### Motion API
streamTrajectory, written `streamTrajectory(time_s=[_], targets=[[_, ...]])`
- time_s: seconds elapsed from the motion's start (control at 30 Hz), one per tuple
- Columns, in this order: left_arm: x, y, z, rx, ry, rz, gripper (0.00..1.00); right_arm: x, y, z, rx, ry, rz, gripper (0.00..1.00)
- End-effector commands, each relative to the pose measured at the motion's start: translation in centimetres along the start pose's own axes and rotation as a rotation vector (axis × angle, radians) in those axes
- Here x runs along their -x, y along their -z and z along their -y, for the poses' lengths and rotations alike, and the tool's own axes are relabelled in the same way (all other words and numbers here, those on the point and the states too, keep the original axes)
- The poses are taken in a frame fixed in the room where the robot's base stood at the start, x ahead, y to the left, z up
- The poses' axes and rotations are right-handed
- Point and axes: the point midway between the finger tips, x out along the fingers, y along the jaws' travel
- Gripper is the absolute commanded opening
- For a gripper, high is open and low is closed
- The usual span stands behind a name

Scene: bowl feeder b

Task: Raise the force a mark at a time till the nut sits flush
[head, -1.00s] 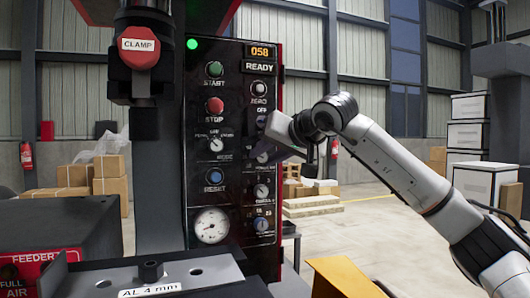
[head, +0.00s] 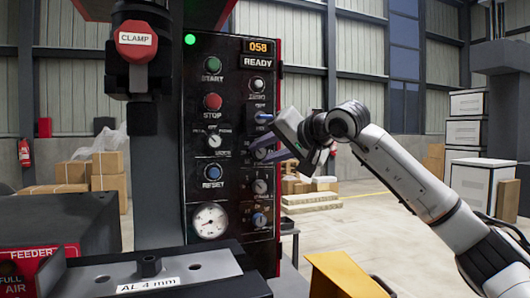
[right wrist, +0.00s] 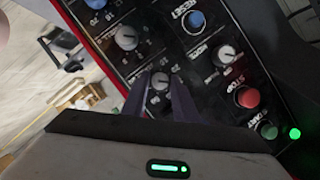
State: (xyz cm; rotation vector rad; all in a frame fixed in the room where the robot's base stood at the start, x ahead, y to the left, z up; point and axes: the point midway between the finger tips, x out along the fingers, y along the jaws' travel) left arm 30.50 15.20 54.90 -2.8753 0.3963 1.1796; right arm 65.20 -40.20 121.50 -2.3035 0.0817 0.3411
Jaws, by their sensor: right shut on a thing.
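The control panel (head: 231,235) is black with a red edge. Its display (head: 258,47) reads 058 above READY. My right gripper (head: 260,136) is at the panel's right column, its two bluish fingers one above the other. In the right wrist view the fingers (right wrist: 160,88) are on either side of a grey knob (right wrist: 160,80) and shut on it; the head view hides this knob. The plate (head: 205,271), labelled AL 4 mm, carries a small dark cylindrical piece (head: 149,265). I cannot tell whether this is the nut. My left gripper is not in view.
The dark press head with a red CLAMP cap (head: 136,40) hangs over the plate. A red FEEDER box (head: 40,262) stands at the left. More knobs and buttons, such as red STOP (head: 212,101), lie close by. A yellow block (head: 345,276) stands below my right arm.

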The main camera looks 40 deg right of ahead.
Motion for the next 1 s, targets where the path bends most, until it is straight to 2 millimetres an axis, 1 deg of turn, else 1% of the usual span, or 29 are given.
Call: streamTrajectory(time_s=[0.13, 0.17, 0.23, 0.27, 0.53, 0.63, 0.77, 1.0], targets=[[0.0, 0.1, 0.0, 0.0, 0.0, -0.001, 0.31, 0.0, -0.1, -0.1, 0.001, -0.002, 0.002, 0.04], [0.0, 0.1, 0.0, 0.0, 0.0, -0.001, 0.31, 0.0, -0.1, -0.1, 0.002, -0.002, 0.002, 0.29], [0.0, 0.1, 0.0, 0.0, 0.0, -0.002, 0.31, 0.0, -0.1, -0.1, 0.002, -0.002, 0.002, 0.41], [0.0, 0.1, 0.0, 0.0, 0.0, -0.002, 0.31, 0.0, -0.1, -0.1, 0.002, -0.002, 0.002, 0.44], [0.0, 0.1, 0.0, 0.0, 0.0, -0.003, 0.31, 0.0, 0.0, 0.0, 0.002, -0.001, 0.001, 0.44], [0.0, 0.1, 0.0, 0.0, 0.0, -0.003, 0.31, 0.6, 0.0, 0.0, 0.002, 0.0, 0.0, 0.44], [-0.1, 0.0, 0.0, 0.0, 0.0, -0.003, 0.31, 2.6, 0.1, 0.0, 0.003, 0.001, -0.002, 0.44], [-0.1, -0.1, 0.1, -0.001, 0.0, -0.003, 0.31, 7.4, 0.1, 0.0, 0.002, 0.0, -0.003, 0.44]])
